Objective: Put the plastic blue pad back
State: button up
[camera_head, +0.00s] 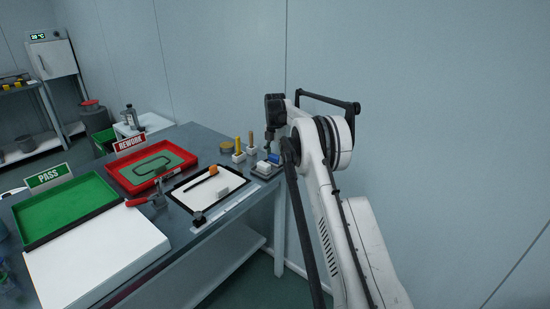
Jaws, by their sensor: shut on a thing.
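The plastic blue pad (274,158) is a small blue piece at the back right corner of the workbench. My gripper (268,148) points down there and is shut on the blue pad, which shows just below the fingertips. The pad is at or just above a small grey holder (262,174), beside a white block (263,165) on it. The pad is small in the picture, and I cannot tell whether it touches the holder.
Left of the holder stand a yellow-handled tool (238,146) and another upright tool (251,140). A white board (190,197) with a white block and an orange-ended tool lies nearer. A red REWORK tray (117,183) and green PASS tray (27,240) are further left.

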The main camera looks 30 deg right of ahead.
aim_at(275, 156)
jog(key=shift+f, duration=0.15)
jog(key=o, duration=1.1)
notch_tip(275, 156, up, 13)
jog(key=p, duration=0.1)
jog(key=s+a+r+m+t, duration=0.2)
jog(key=s+a+r+m, duration=0.55)
jog(key=r, duration=0.55)
jog(key=s+a+r+m+t, duration=0.1)
jog(key=s+a+r+m, duration=0.2)
jog(key=s, duration=0.4)
jog(key=s+a+r+m, duration=0.1)
jog(key=s+a+r, duration=0.2)
jog(key=s+a, duration=0.35)
jog(key=s+a+f+m+t, duration=0.1)
jog(key=s+a+m, duration=0.2)
jog(key=s, duration=0.6)
jog(key=s+a+f+m+t, duration=0.1)
jog(key=s+a+m, duration=0.2)
jog(key=s, duration=0.6)
jog(key=s+a+f+m+t, duration=0.1)
jog(key=s+f+m, duration=0.1)
jog(key=s+f, duration=0.3)
jog(key=s+a+f+m+t, duration=0.1)
jog(key=s+a+f+m, duration=0.1)
jog(key=s+f, duration=0.3)
jog(key=s+m, duration=0.1)
jog(key=s, duration=0.3)
jog(key=shift+s+f, duration=0.15)
jog(key=shift+s, duration=0.15)
